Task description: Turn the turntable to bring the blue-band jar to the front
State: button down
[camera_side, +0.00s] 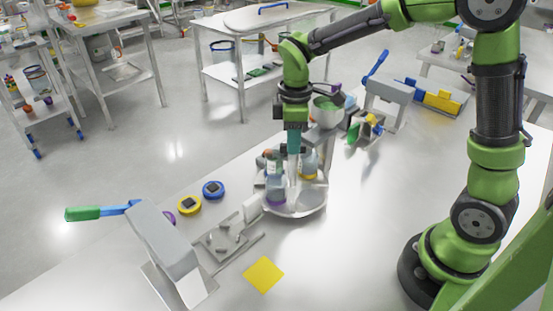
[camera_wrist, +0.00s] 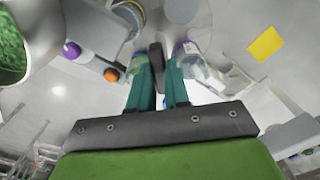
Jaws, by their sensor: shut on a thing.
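The round pale turntable (camera_side: 296,211) stands on the bench in the side view, with several jars on it. A purple-band jar (camera_side: 275,190) is at its front left and also shows in the wrist view (camera_wrist: 191,54). A yellow-band jar (camera_side: 309,165) is at its back right. Another jar (camera_side: 271,160) is at the back left, partly hidden. I cannot make out a blue band clearly on any jar. My gripper (camera_side: 293,152) points down over the turntable's middle. Its teal fingers are shut on a dark upright handle (camera_wrist: 156,58) among the jars.
A yellow sheet (camera_side: 264,275) and a grey metal stand (camera_side: 165,250) with a green-and-blue lever are at the front. Yellow (camera_side: 189,205) and blue (camera_side: 213,189) round items lie left. A bowl of green granules (camera_side: 327,108) stands close behind. Bench right of the turntable is clear.

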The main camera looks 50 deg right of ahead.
jog(key=shift+r, duration=0.15)
dwell(0.3)
jog(key=c, duration=1.1)
grip_release()
notch_tip(320, 180, up, 17)
jog(key=shift+f, duration=0.15)
